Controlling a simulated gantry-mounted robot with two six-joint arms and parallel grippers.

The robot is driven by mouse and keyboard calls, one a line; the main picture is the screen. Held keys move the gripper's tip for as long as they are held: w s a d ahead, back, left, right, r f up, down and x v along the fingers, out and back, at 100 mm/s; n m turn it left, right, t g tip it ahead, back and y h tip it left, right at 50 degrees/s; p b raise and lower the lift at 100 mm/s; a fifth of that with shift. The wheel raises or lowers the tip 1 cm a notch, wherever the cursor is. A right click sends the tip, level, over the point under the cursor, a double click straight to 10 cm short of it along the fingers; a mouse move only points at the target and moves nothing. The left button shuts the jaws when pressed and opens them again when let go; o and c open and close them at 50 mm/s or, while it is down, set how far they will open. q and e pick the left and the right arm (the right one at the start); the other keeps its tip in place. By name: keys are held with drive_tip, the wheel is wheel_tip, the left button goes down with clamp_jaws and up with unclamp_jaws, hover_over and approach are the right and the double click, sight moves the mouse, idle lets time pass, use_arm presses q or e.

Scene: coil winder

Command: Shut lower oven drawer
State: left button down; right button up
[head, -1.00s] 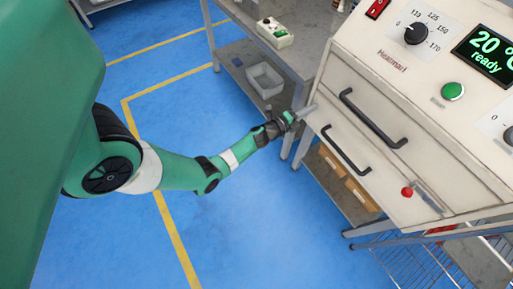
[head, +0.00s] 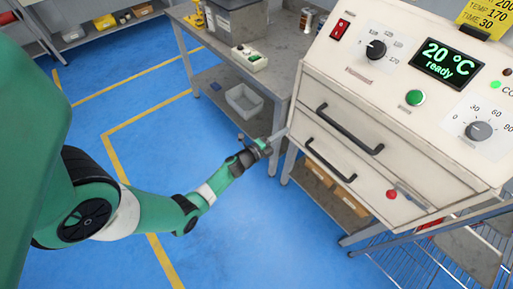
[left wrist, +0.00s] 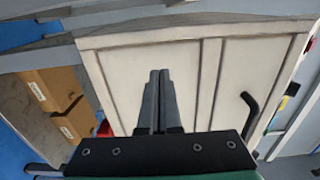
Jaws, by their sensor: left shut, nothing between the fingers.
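The oven's lower drawer (head: 365,180) has a pale front with a black bar handle (head: 329,162), below the upper drawer (head: 375,125) and its longer black handle (head: 350,130). I cannot tell exactly how far the lower drawer stands out. My left gripper (head: 279,136) is at the lower drawer's left edge, left of its handle. Whether it touches is unclear. In the left wrist view the left gripper (left wrist: 159,100) has its fingers together and empty, in front of pale panels (left wrist: 185,65). A black handle (left wrist: 250,115) shows at right there. My right gripper is not in view.
A grey bench (head: 285,75) with a bin (head: 243,101) on its lower shelf stands left of the oven. Cardboard boxes (head: 345,197) lie on a shelf under the oven. A wire rack (head: 445,260) is at lower right. The blue floor in front is clear.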

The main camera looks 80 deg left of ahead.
use_arm(q)
drive_tip(key=p+v, duration=0.2)
drive_tip(key=v, duration=0.6)
drive_tip(key=shift+s+d, duration=0.2)
drive_tip(key=shift+s, duration=0.15)
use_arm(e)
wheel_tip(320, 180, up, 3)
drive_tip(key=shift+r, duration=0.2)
